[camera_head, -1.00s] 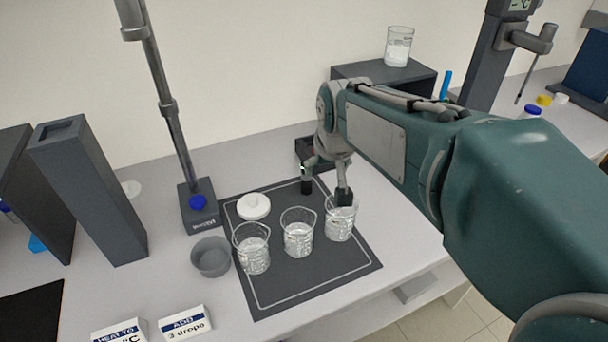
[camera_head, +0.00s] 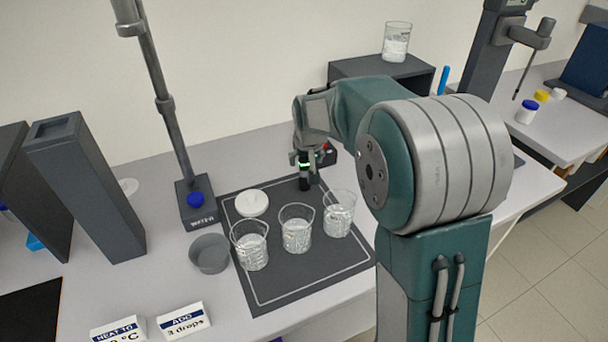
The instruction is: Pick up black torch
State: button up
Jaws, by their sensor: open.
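I cannot clearly make out a black torch. A small black object with a red spot (camera_head: 329,153) lies behind my gripper, partly hidden by it; I cannot tell whether it is the torch. My gripper (camera_head: 310,185) is open and points down over the back edge of the dark mat (camera_head: 290,285), behind the row of beakers. A dark fingertip and a small green light show on it. The other finger is hard to make out. I see nothing held in it.
Three glass beakers with clear contents, left (camera_head: 250,246), middle (camera_head: 296,229) and right (camera_head: 338,214), stand on the mat close in front of my gripper. A white lid (camera_head: 252,203) lies behind them. A stand (camera_head: 198,212) and grey bowl (camera_head: 209,254) are left. A dark shelf (camera_head: 415,78) bears another beaker.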

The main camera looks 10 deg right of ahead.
aim_at(304, 174)
jog(key=x, duration=0.5)
jog(key=shift+a, duration=0.15)
grip_shut()
